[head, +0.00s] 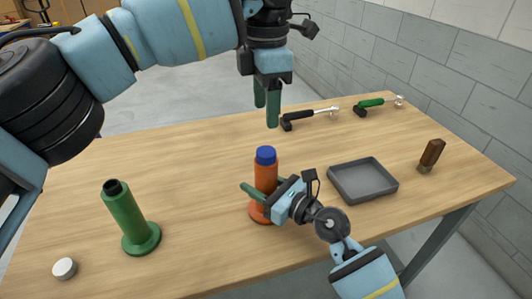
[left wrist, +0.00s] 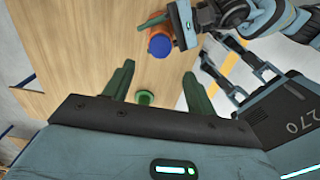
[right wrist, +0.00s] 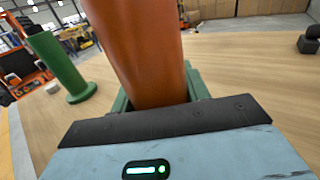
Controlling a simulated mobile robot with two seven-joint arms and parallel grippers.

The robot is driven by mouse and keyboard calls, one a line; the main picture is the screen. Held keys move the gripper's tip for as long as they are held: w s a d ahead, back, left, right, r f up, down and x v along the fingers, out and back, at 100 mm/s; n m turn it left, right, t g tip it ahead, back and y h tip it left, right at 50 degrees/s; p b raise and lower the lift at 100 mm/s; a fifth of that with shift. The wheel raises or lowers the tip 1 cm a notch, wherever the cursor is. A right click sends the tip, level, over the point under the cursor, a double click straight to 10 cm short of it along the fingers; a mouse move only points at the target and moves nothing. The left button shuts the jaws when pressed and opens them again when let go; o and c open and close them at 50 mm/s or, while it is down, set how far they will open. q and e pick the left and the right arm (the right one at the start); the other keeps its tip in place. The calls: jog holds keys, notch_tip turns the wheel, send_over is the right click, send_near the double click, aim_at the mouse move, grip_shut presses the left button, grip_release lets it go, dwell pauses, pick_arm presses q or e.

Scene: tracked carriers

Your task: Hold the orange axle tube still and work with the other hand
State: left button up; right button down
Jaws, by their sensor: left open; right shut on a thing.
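The orange axle tube (head: 265,178) stands upright on the table, with a wide orange base and a blue cap (head: 265,155) on top. My right gripper (head: 262,188) is shut on the tube around its middle; the tube also fills the space between the fingers in the right wrist view (right wrist: 140,50). My left gripper (head: 266,104) is open and empty, raised above the table, behind and above the tube in the head view. The tube and its blue cap (left wrist: 160,44) also show beyond the fingers in the left wrist view.
A green tube (head: 125,218) on a flange stands at left, beside a white round piece (head: 65,268). A grey tray (head: 378,196) sits right of the orange tube.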

aim_at(266, 151)
pick_arm(q)
jog(key=shift+f, duration=4.7)
jog(key=c, duration=0.7)
